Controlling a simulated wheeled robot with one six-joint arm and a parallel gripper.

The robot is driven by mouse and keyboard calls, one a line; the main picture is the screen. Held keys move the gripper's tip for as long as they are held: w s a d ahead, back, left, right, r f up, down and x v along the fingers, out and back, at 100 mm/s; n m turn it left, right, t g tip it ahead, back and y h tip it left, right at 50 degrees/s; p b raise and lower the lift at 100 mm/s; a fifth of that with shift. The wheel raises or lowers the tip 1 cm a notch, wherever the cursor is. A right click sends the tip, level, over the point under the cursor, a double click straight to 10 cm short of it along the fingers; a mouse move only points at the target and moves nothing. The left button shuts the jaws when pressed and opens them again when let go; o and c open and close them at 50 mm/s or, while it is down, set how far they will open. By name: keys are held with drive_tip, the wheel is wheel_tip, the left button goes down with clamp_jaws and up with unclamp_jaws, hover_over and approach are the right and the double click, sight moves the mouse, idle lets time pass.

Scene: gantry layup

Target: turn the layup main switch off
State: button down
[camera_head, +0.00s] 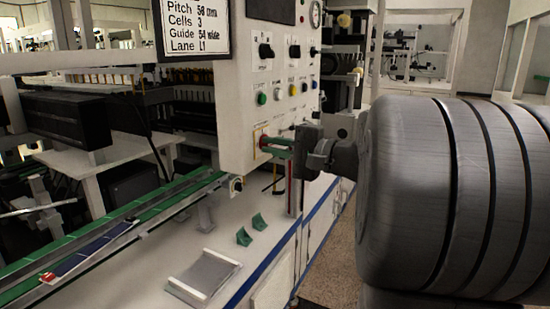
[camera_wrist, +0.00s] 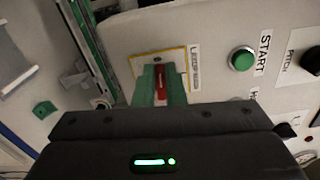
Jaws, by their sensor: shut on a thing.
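The layup main switch is a red handle on a yellow-edged plate, low on the white control panel. In the wrist view the red handle (camera_wrist: 161,79) stands between the two green fingers of my gripper (camera_wrist: 160,84), which is shut on it. The handle runs lengthwise along the fingers in that view. A label beside the plate is partly readable. In the head view my gripper (camera_head: 276,142) reaches in from the right to the lower part of the panel, at the yellow-edged plate (camera_head: 258,137). The fingers hide most of the handle there.
The control panel (camera_head: 240,95) carries several knobs and buttons, including a green START button (camera_wrist: 242,59). Below it, the white bench (camera_head: 215,237) holds green brackets (camera_head: 243,237) and a grey tray (camera_head: 203,273). A green-edged conveyor (camera_head: 150,218) runs at the left.

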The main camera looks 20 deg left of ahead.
drive_tip(key=shift+f+n+b, duration=0.2)
drive_tip(key=shift+n+b, duration=0.3)
drive_tip(key=shift+n, duration=0.1)
drive_tip(key=c, duration=1.5)
unclamp_jaws()
drive_tip(key=shift+d, duration=0.1)
drive_tip(key=s+d+p, duration=0.1)
drive_tip(key=d, duration=1.2)
drive_tip(key=shift+d+p, duration=0.35)
drive_tip(key=shift+p, duration=0.05)
drive_tip(key=shift+a, duration=0.1)
drive_tip(key=a, duration=0.4)
drive_tip(key=a+b, duration=0.1)
drive_tip(key=a, duration=0.4)
drive_tip(key=w+a+b, duration=0.1)
drive_tip(key=a, duration=0.3)
drive_tip(key=shift+a+r, duration=0.1)
drive_tip(key=shift+a, duration=0.25)
